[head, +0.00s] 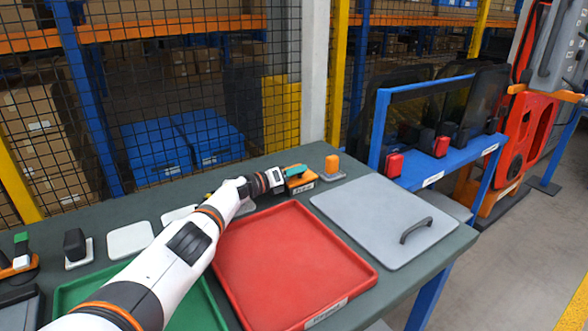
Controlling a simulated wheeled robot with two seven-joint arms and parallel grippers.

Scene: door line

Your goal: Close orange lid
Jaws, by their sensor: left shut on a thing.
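My left gripper (283,178) reaches across the bench to its back edge. Its jaws are shut at a small orange piece (300,182) with a teal part (295,169) on top, which I take for the orange lid. The fingertips and the hold itself are small and partly hidden, and I cannot tell the lid's angle. A label shows at the front of this piece. Another small orange block (332,164) stands upright just to the right, apart from the gripper. My right gripper is not in view.
A red tray (290,262) and a green tray (205,312) lie on the bench in front, partly under my arm. A flat grey cover (360,215) with a dark handle (416,230) lies at right. Behind the bench stand a mesh fence and a pale post (315,80).

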